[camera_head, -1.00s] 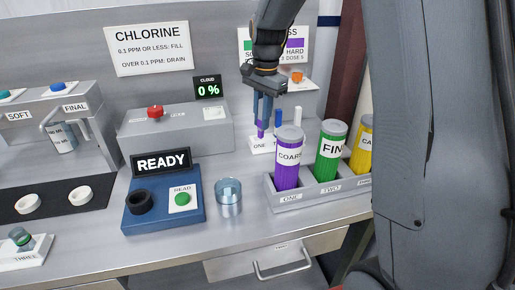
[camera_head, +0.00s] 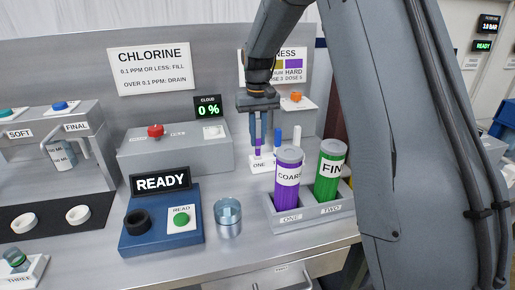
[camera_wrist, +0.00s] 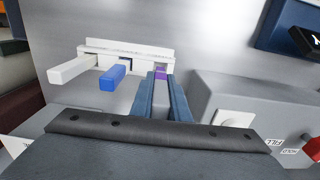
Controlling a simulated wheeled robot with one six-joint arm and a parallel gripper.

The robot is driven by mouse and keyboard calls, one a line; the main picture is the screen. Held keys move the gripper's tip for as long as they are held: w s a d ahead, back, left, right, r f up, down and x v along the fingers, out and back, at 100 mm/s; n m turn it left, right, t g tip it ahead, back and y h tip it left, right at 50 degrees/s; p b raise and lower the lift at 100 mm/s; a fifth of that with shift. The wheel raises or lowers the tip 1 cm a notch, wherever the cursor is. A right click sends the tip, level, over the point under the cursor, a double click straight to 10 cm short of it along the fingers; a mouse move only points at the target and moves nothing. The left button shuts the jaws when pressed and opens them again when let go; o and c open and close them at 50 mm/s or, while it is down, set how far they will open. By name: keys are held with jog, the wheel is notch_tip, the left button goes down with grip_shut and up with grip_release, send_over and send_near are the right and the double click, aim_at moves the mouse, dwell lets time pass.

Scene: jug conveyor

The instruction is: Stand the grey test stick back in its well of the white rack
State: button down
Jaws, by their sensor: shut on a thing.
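My gripper (camera_head: 258,138) is shut on the test stick, with its fingers pointing down at the white rack (camera_head: 255,166). The stick's purple lower end (camera_head: 258,147) shows below the fingers, above the rack's left part marked ONE, and looks close to upright. In the wrist view the stick's grey body (camera_wrist: 160,98) lies between the fingers, and its purple end is at the end slot of the rack (camera_wrist: 100,45). I cannot tell whether the tip is inside the well. A blue stick (camera_wrist: 113,76) and a white stick (camera_wrist: 72,69) stand in the other wells.
A purple jar (camera_head: 287,185) and a green jar (camera_head: 328,175) stand in a grey tray in front of the rack. A clear beaker (camera_head: 228,218) and the blue READY reader (camera_head: 160,236) are at the front. A grey box with a red knob (camera_head: 156,131) is left of the rack.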

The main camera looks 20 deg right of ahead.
aim_at(258, 119)
jog(key=shift+f+p, duration=0.55)
jog(key=shift+f, duration=1.6)
jog(key=shift+f, duration=0.15)
jog(key=c, duration=1.7)
grip_release()
notch_tip(258, 119, up, 12)
jog(key=b, duration=0.3)
jog(key=shift+r, duration=0.2)
